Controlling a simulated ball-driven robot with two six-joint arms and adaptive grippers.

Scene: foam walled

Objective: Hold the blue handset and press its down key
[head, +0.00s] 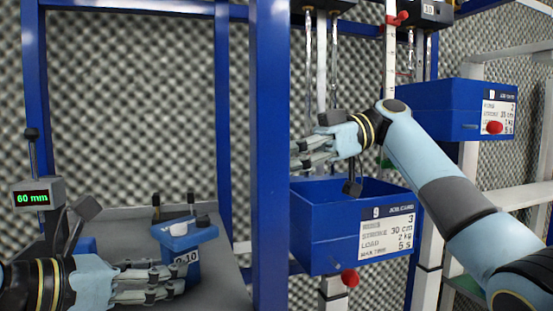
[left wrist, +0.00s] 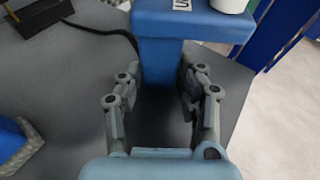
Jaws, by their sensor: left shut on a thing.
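The blue handset (head: 186,241) stands upright on a grey surface at the lower left, with a "0-10" label on its side. A down key cannot be made out. My right gripper (head: 297,156) is in the air right of the blue post, fingers apart and empty.
A blue post (head: 271,150) stands between my grippers. A blue bin with a job card (head: 345,240) hangs below my right gripper, another bin (head: 450,108) at upper right. A "60 mm" display (head: 32,197) is at left. A dark cable (left wrist: 105,29) lies beside the handset.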

